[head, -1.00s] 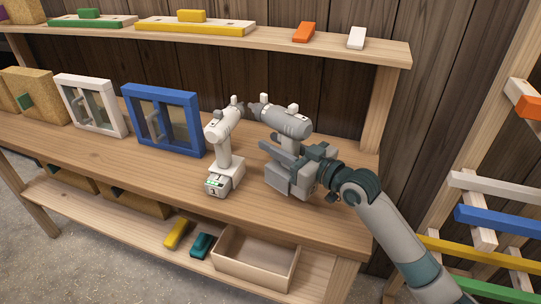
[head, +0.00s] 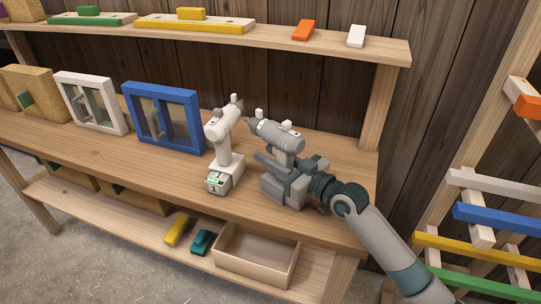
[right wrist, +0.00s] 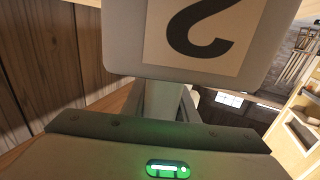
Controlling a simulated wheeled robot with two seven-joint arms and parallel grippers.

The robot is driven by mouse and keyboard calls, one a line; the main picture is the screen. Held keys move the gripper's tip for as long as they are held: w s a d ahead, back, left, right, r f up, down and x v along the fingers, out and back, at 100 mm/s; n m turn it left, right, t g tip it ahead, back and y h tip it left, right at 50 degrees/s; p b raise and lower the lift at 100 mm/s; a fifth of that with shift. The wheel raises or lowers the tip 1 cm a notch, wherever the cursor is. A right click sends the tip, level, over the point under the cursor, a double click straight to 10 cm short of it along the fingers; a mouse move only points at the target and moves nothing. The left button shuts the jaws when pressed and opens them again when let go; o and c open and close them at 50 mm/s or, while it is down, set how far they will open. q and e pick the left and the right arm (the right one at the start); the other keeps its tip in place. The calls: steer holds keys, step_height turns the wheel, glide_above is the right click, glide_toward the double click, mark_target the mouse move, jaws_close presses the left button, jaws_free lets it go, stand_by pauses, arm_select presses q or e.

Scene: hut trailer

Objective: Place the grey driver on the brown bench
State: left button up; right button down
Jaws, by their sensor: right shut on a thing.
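The grey driver (head: 277,136) is upright over the right part of the brown wooden bench (head: 215,208), its nose to the left. My right gripper (head: 284,174) is shut on its lower part, close above or at the bench top. I cannot tell whether the driver touches the bench. In the right wrist view a grey block (right wrist: 120,35) with an upside-down "2" label fills the top. A white driver (head: 224,150) stands upright on the bench just left of the grey one. My left gripper is not in view.
A blue-framed window (head: 201,120) and a white-framed one (head: 62,99) stand on the bench to the left. A shelf (head: 260,41) runs above. An open box (head: 258,271) sits below. Bare bench top lies in front of the windows.

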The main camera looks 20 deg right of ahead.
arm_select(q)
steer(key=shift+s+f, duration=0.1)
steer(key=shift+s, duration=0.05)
arm_select(e)
steer(key=shift+r, duration=0.1)
steer(key=c, duration=1.5)
jaws_free()
steer(key=shift+f, duration=0.2)
steer(key=shift+o, duration=0.5)
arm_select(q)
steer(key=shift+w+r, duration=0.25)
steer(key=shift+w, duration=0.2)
arm_select(e)
steer(key=shift+r, duration=0.1)
